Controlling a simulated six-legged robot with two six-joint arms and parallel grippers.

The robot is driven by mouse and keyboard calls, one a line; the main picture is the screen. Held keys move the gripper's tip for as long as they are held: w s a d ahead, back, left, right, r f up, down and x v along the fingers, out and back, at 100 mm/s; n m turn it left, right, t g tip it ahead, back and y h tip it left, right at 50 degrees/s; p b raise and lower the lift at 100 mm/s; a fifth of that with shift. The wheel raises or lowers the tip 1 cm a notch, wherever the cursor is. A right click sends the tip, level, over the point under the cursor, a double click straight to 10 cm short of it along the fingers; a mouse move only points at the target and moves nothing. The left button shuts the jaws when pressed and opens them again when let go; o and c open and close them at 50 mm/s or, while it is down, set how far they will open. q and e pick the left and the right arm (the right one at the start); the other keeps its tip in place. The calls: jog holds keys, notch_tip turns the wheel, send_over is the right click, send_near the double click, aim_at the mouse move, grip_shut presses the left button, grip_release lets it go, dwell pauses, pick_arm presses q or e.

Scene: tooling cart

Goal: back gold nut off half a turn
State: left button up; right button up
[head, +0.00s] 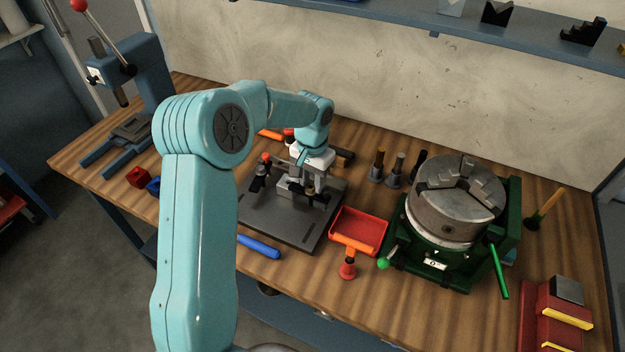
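My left gripper (308,191) points down over the dark grey fixture plate (290,228) in the middle of the bench. Its dark fingertips are close around a small gold-coloured piece, which looks like the gold nut (310,187), on a light grey block. The piece is tiny and partly hidden by the fingers. I cannot tell whether the fingers touch it or stand just apart from it. My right gripper is not in view.
A red-tipped clamp (259,175) stands on the plate left of the gripper. A red tray (359,229) is right of the plate, and a chuck (450,212) on a green base beyond it. A blue handle (258,246) lies in front. An arbor press (150,80) stands far left.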

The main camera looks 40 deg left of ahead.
pick_arm(q)
jog(key=shift+w+f, duration=0.15)
jog(key=shift+f, duration=0.4)
jog(key=shift+s+a+f, duration=0.15)
jog(key=shift+s, duration=0.05)
jog(key=shift+s+a, duration=0.15)
jog(key=shift+s, duration=0.3)
jog(key=shift+w, duration=0.2)
jog(key=shift+w+d, duration=0.25)
jog(key=shift+w, duration=0.05)
jog(key=c, duration=0.4)
grip_shut()
jog(key=shift+s+a, duration=0.15)
jog(key=shift+s, duration=0.05)
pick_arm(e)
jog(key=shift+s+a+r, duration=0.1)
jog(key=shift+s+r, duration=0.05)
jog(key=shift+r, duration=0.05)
